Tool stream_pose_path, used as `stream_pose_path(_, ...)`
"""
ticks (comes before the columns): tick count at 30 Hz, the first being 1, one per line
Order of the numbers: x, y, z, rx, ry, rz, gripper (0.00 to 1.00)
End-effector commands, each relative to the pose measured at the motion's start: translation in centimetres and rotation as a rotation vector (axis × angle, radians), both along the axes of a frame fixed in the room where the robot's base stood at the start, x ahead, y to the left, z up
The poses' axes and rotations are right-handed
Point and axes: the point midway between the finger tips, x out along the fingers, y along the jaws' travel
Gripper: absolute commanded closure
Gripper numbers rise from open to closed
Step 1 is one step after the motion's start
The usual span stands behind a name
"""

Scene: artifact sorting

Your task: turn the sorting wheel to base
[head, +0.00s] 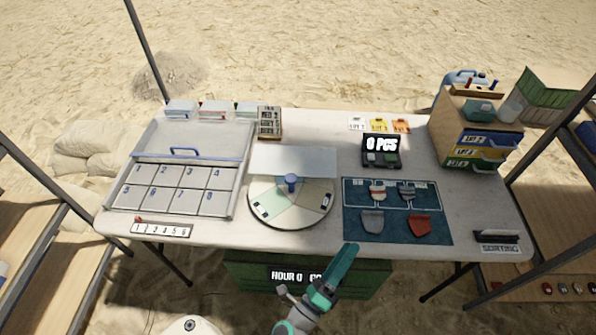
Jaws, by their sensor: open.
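The sorting wheel (291,201) is a round disc with pale, greenish and cream sectors and a blue knob (291,181) near its middle. It lies at the front centre of the table, and a pale panel (292,159) partly covers its back. Small dark-and-white marks sit on its left and right front sectors, but the lettering is too small to read. My gripper (345,258) is teal and open, in front of the table's front edge, to the right of the wheel and apart from it. Its fingertips are hard to make out, and it holds nothing visible.
A numbered tray (130,196) with a blue handle lies left of the wheel. A dark blue mat (393,232) with sherd-like pieces lies right. A drawer box (446,140) stands at the back right, a small scale (381,155) nearer the middle. A green crate (240,277) is under the front edge.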

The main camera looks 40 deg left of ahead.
Motion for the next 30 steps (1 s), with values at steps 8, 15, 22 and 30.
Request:
stream_pose_path(8, 3.8, 11.7, -1.1, 0.57, 0.131, 0.143, 0.49)
stream_pose_path(15, 3.5, 22.7, -2.2, 0.983, 0.311, 0.213, 0.49)
stream_pose_path(22, 2.1, 28.3, -2.9, 1.166, 0.422, 0.223, 0.49)
stream_pose_path(30, 3.3, 29.3, -3.0, 1.196, 0.438, 0.219, 0.49)
